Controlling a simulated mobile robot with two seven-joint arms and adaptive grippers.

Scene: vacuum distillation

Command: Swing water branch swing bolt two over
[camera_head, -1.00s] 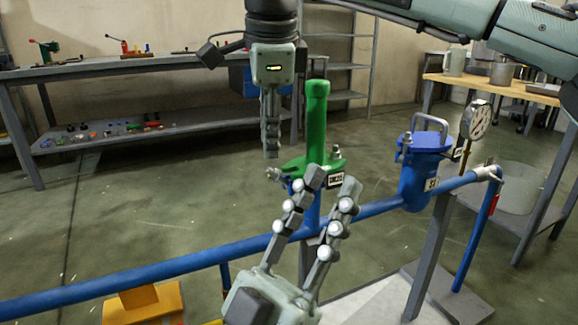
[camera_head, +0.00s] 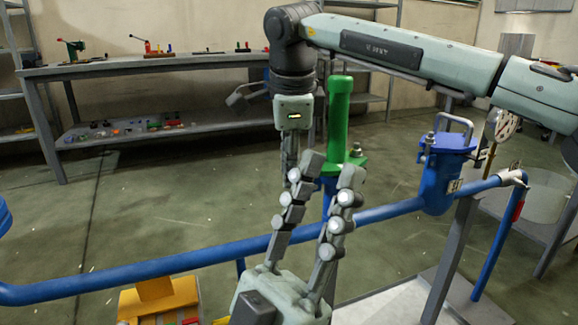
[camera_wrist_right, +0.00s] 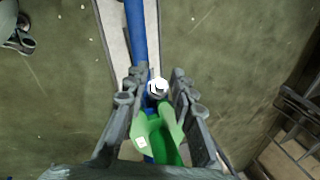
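The green branch fitting (camera_head: 338,115) stands upright on the blue water pipe (camera_head: 190,262). A pale swing-bolt nut (camera_head: 356,149) shows at its flange's right side. My right gripper (camera_head: 290,165) points down at the flange's left side; its fingertips are partly hidden behind the left gripper. In the right wrist view, its fingers (camera_wrist_right: 158,78) stand apart on either side of a silver bolt head (camera_wrist_right: 158,87) at the edge of the green flange (camera_wrist_right: 158,130); I cannot tell whether they touch it. My left gripper (camera_head: 331,170) is open and empty in front of the fitting.
A blue strainer (camera_head: 440,180) with a handle and a pressure gauge (camera_head: 502,125) stand to the right. A grey workbench (camera_head: 150,64) with tools stands at the back left. Open floor lies between.

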